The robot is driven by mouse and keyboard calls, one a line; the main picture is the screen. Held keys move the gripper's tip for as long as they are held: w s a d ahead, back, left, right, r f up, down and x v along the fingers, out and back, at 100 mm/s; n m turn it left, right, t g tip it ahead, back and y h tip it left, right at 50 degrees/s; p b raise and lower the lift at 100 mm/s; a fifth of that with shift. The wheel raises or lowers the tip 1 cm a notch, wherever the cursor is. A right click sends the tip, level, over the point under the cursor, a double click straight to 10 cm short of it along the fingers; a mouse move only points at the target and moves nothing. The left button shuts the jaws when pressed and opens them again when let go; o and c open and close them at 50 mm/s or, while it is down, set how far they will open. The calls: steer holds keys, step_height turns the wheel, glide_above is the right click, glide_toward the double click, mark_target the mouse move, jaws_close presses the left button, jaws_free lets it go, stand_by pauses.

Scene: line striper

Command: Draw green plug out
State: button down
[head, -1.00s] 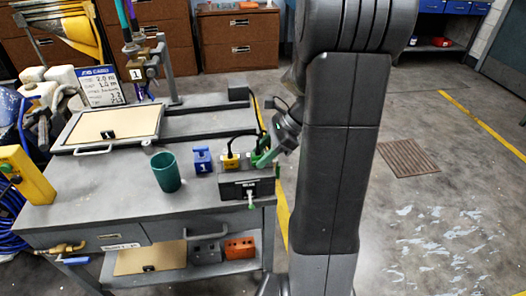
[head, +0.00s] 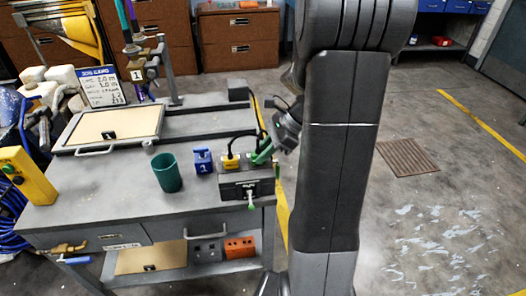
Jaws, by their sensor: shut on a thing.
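The green plug (head: 262,154) is at the right end of the dark box (head: 238,190), which stands at the front right corner of the grey bench. My gripper (head: 271,149) reaches in from the right and is shut on the green plug. The jaws and plug are small here, and I cannot tell whether the plug's lower end is in its socket. A yellow plug (head: 231,162) with a black cable sits to its left on the same box. My arm hides the area to the right.
A blue block (head: 203,161) marked 1 and a green cup (head: 166,172) stand left of the box. A wooden-faced panel (head: 112,128) lies behind on the bench. Open floor is at right.

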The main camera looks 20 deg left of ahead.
steer(key=shift+r+p, duration=0.4)
steer(key=shift+p, duration=0.1)
steer(key=shift+r+p, duration=1.65)
steer(key=shift+p, duration=0.25)
